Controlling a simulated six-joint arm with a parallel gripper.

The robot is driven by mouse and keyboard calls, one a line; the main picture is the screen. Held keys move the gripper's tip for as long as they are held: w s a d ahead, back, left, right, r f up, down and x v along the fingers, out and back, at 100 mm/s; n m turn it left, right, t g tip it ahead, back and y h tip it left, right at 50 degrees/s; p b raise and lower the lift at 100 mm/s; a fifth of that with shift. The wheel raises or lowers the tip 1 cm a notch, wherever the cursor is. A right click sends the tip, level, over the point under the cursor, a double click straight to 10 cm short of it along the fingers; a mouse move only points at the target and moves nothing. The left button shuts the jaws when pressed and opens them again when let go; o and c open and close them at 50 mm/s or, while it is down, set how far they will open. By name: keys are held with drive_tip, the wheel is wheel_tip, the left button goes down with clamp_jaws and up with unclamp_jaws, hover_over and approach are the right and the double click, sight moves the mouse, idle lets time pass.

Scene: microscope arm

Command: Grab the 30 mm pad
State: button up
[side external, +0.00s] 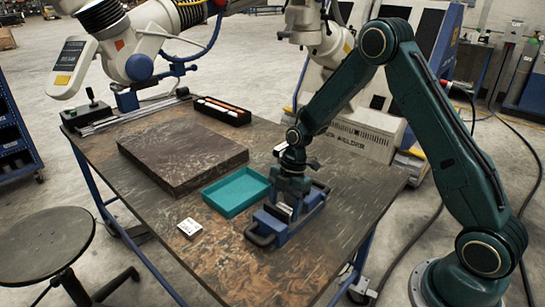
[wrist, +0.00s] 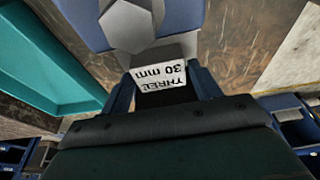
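The 30 mm pad (wrist: 160,76) shows in the wrist view as a white label reading "THREE 30 mm", upside down, on a dark body. It sits between the two blue fingers of my gripper (wrist: 164,88), one on each side, very close to its edges. I cannot tell whether they press on it. In the side external view my gripper (side external: 289,203) points down low over the blue holder with handles (side external: 266,226), and a white label edge (side external: 284,208) shows there. The gripper hides most of the pad in that view.
A teal tray (side external: 236,206) stands just left of the blue holder. A small white labelled block (side external: 189,228) lies on the table left of it. A dark flat slab (side external: 180,165) and a black box (side external: 221,111) are farther back. The table's front is clear.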

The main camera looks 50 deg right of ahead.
sight(285, 208)
drive_tip(key=c, duration=1.1)
drive_tip(key=shift+o, duration=0.2)
drive_tip(key=shift+r, duration=0.1)
drive_tip(key=shift+d+r, duration=0.25)
drive_tip(key=shift+r, duration=0.4)
wheel_tip(285, 208, up, 10)
drive_tip(key=d, duration=1.9)
drive_tip(key=shift+d, duration=0.3)
